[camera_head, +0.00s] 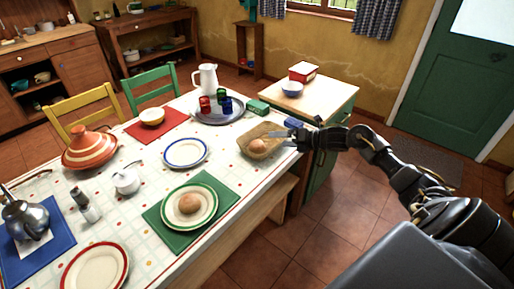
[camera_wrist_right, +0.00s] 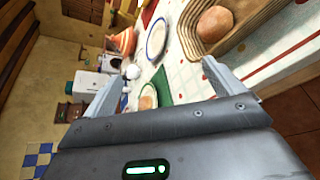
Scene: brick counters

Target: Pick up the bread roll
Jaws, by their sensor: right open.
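One brown bread roll (camera_head: 258,146) lies in a tan basket (camera_head: 262,128) at the table's right side. It also shows at the top of the right wrist view (camera_wrist_right: 215,23), inside the ridged basket (camera_wrist_right: 245,28). A second bread roll (camera_head: 189,203) sits on a green-rimmed plate on a green mat; the right wrist view shows it too (camera_wrist_right: 146,102). My right gripper (camera_head: 289,136) is open and empty beside the basket's right end, with its fingers pointing left. In the right wrist view its two fingers (camera_wrist_right: 160,82) stand wide apart. My left gripper does not show.
A round tray (camera_head: 205,118) with coloured cups and a white pitcher (camera_head: 205,78) stand behind the basket. A green cabinet (camera_head: 335,98) stands beyond the table's right edge.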

